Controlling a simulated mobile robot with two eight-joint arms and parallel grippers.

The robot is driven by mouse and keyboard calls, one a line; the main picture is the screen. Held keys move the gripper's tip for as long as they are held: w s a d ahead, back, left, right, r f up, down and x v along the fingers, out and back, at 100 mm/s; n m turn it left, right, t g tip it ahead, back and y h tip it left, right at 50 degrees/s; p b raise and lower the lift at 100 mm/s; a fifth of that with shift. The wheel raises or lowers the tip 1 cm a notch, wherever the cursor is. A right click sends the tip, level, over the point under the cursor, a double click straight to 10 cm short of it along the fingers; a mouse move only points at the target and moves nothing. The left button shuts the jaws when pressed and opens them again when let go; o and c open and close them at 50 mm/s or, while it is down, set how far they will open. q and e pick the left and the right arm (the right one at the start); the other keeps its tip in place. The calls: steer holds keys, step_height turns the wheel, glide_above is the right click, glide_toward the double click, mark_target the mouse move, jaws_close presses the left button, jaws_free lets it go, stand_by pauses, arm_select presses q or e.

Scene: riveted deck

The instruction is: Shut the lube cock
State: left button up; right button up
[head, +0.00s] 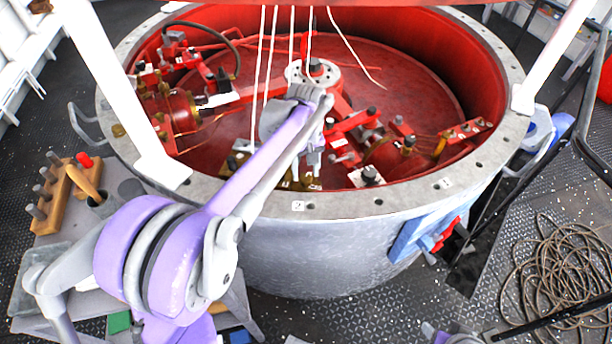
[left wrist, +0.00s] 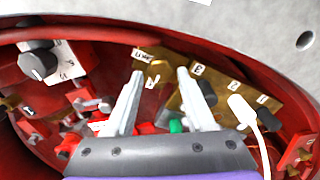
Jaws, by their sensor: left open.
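My left arm reaches over the rim into the red-lined drum. My left gripper (head: 314,172) points down inside it, near the front wall. In the left wrist view the gripper (left wrist: 160,73) is open, with its two pale fingers apart and nothing held between them. A small brass fitting, which may be the lube cock (left wrist: 155,69), shows between and beyond the fingertips, below a small white label (left wrist: 143,54) too blurred to read surely. I cannot tell whether it touches a finger or how its handle is turned. My right gripper does not show.
A brass plate (left wrist: 236,86) with numbered tags lies right of the fingers. The grey drum rim (head: 298,206) curves around the arm. White cords (head: 260,75) hang into the drum. A coiled rope (head: 560,270) lies on the deck at right.

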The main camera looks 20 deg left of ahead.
arm_select(q)
steer(key=shift+f, duration=1.1)
jaws_close()
